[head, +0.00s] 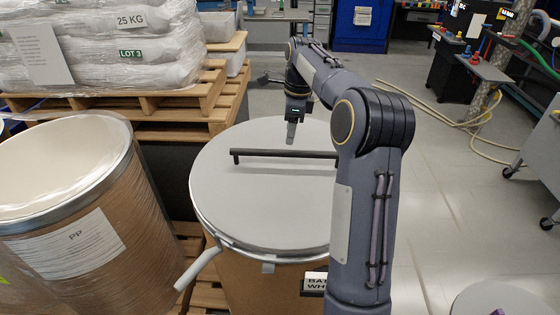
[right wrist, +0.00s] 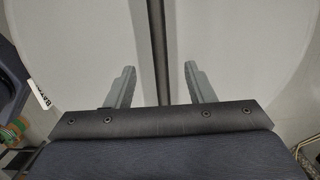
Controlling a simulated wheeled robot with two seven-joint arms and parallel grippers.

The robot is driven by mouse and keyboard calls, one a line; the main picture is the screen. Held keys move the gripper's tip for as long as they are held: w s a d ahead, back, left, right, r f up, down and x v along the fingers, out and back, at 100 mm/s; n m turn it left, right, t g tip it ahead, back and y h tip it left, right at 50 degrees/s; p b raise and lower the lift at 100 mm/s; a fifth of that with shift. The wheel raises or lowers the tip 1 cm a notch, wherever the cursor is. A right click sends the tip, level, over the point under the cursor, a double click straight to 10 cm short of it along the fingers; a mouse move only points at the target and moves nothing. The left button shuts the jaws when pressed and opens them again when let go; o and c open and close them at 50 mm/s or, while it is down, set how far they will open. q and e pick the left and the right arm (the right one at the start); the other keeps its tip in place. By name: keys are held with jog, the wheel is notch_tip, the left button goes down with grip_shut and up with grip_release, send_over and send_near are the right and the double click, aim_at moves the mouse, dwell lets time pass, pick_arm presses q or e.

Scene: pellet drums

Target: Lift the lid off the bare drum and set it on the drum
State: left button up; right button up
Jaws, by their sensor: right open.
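A round grey lid (head: 265,195) with a metal rim lies on a brown drum (head: 262,285) in the middle of the head view. A dark bar handle (head: 275,154) runs across the lid. My right gripper (head: 290,138) points down above the lid at the handle. In the right wrist view its two fingers (right wrist: 158,70) are apart, one on each side of the handle (right wrist: 158,30), with nothing gripped. My left gripper is not in view.
A grey lever (head: 197,268) sticks out from the lidded drum's rim. A partly hidden black and white sign (head: 314,283) is at its front. Pallets (head: 175,112) with stacked white sacks (head: 120,45) stand behind. The floor (head: 440,185) at the right is mostly clear.

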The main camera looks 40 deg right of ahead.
jog(key=p, duration=0.1)
send_over(287, 160)
jog(key=s+a, duration=0.1)
jog(key=s, duration=0.1)
jog(key=shift+w+a+f, duration=0.1)
jog(key=shift+a+f, duration=0.05)
jog(key=shift+f, duration=3.3)
jog(key=shift+f, duration=0.25)
jog(key=shift+c, duration=0.3)
grip_shut()
jog(key=shift+w+r, duration=0.1)
jog(key=shift+r, duration=0.05)
